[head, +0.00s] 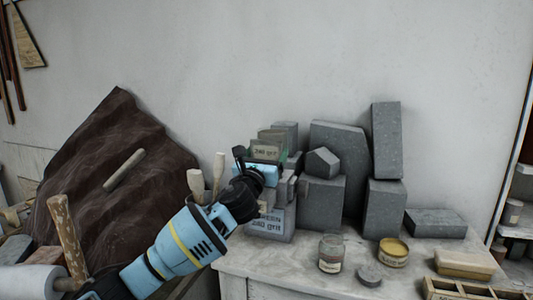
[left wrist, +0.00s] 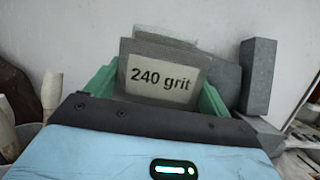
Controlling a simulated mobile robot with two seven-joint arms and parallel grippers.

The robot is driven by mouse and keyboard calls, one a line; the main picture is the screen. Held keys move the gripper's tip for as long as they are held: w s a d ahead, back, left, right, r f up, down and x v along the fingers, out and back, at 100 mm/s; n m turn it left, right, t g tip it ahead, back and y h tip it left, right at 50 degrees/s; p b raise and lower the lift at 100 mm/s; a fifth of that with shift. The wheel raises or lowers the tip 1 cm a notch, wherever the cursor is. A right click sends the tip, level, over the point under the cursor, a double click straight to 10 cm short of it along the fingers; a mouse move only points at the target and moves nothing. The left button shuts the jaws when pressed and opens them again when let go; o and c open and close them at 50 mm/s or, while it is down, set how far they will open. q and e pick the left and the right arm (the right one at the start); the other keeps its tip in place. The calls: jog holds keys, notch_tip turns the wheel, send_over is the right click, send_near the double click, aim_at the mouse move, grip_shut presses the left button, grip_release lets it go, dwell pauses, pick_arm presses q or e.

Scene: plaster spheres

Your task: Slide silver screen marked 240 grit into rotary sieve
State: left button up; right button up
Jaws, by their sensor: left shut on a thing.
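My left gripper (head: 267,160) is shut on the silver screen (head: 265,151), a flat plate with a pale label. In the left wrist view the screen (left wrist: 160,76) reads "240 grit" and stands roughly upright between the green fingers. The gripper is in front of the grey blocks at the back of the bench. Below it is a grey piece with a white label (head: 268,224), its print hard to read. I cannot clearly pick out the rotary sieve; the gripper and screen hide part of this area. My right gripper is not in view.
Grey blocks (head: 385,210) stand behind and to the right. A glass jar (head: 331,252), a yellow-rimmed tin (head: 393,252) and a divided wooden tray (head: 465,291) are on the bench. A dark draped cloth (head: 110,150) and wooden handles are at left.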

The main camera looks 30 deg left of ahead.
pick_arm(q)
jog(key=shift+f, duration=0.85)
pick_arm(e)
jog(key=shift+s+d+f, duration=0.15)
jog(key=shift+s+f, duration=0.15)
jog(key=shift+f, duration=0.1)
pick_arm(q)
jog(key=shift+r, duration=0.1)
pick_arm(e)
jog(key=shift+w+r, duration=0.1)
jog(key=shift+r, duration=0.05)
pick_arm(q)
jog(key=shift+r+p, duration=0.4)
jog(key=shift+r, duration=0.65)
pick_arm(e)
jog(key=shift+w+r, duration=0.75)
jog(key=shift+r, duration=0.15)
pick_arm(q)
jog(key=shift+f, duration=0.4)
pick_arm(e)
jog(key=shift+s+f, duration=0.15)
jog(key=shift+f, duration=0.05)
pick_arm(q)
jog(key=shift+f+b, duration=0.3)
jog(key=shift+f, duration=0.4)
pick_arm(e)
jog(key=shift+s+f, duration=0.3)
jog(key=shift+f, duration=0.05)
